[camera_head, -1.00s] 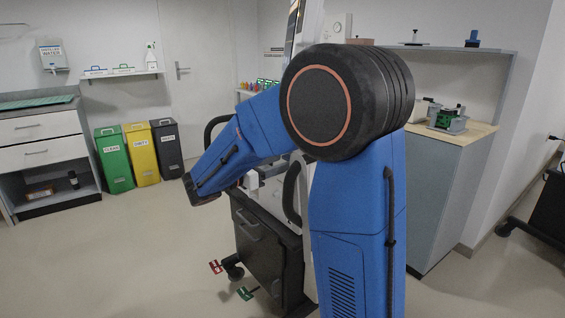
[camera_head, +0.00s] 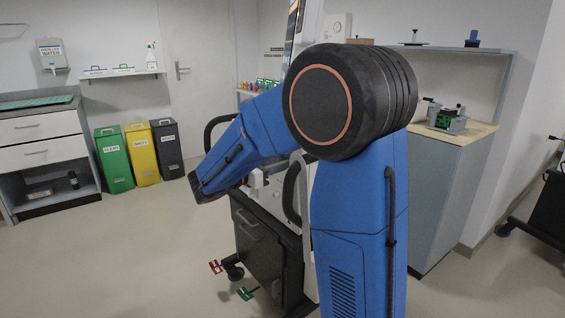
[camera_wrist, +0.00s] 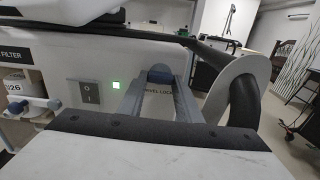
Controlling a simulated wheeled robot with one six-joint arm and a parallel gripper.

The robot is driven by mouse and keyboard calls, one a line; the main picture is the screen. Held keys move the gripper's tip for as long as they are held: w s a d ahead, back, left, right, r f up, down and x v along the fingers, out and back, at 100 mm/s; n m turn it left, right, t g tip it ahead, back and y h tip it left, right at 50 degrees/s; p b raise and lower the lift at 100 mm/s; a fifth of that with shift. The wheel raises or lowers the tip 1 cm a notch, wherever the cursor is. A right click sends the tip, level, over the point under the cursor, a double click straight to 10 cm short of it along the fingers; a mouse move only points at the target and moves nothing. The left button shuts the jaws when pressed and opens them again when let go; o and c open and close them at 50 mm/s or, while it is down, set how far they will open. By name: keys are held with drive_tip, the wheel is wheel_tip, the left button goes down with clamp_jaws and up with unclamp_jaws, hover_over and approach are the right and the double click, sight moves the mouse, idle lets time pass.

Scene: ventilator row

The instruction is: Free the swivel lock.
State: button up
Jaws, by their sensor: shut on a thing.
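In the wrist view, my gripper (camera_wrist: 160,80) has two grey-blue fingers reaching toward a white panel. They are shut on a small grey-blue piece, the swivel lock (camera_wrist: 158,72). A partly covered label (camera_wrist: 160,92) reading something like "SWIVEL LOCK" shows between the fingers. In the head view, my own blue arm hides the gripper and the lock. The ventilator cart (camera_head: 262,255) shows only in part behind the arm.
Left of the fingers are a lit green lamp (camera_wrist: 116,84), a rocker switch (camera_wrist: 84,92) and a white jar (camera_wrist: 22,95). A black curved handle (camera_wrist: 245,98) is close on the right. A red pedal (camera_head: 215,267) and green pedal (camera_head: 245,293) are low on the cart.

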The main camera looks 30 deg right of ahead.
drive_tip(key=m, duration=1.3)
drive_tip(key=shift+w+r, duration=0.15)
drive_tip(key=shift+w, duration=0.05)
drive_tip(key=shift+m, duration=2.3)
drive_tip(key=o, duration=1)
drive_tip(key=shift+o, duration=0.2)
drive_tip(key=shift+a, duration=0.1)
